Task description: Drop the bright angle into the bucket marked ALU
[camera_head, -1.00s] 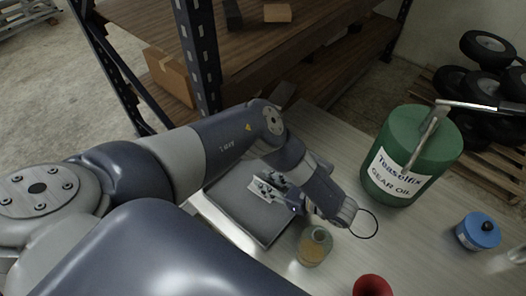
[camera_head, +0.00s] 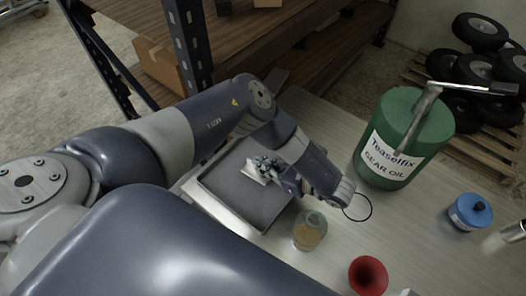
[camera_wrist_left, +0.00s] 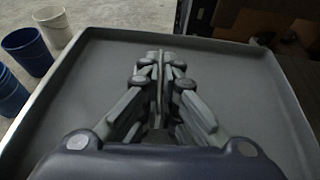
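My left gripper (camera_head: 268,165) is over the grey tray (camera_head: 208,191) on the table. In the left wrist view the fingers (camera_wrist_left: 160,82) are close together with a thin upright plate (camera_wrist_left: 161,62) between them. In the head view a small bright metal piece, seemingly the bright angle (camera_head: 254,174), shows at the fingertips, apparently held a little above the tray floor. Its shape is partly hidden by the fingers. The left wrist view shows two blue buckets (camera_wrist_left: 27,48) and a pale bucket (camera_wrist_left: 53,26) beyond the tray's left side. No ALU mark is legible. My right gripper is out of view.
A green gear oil can (camera_head: 398,160) stands right of the arm. A shelf with dark uprights (camera_head: 190,45) stands behind the arm.

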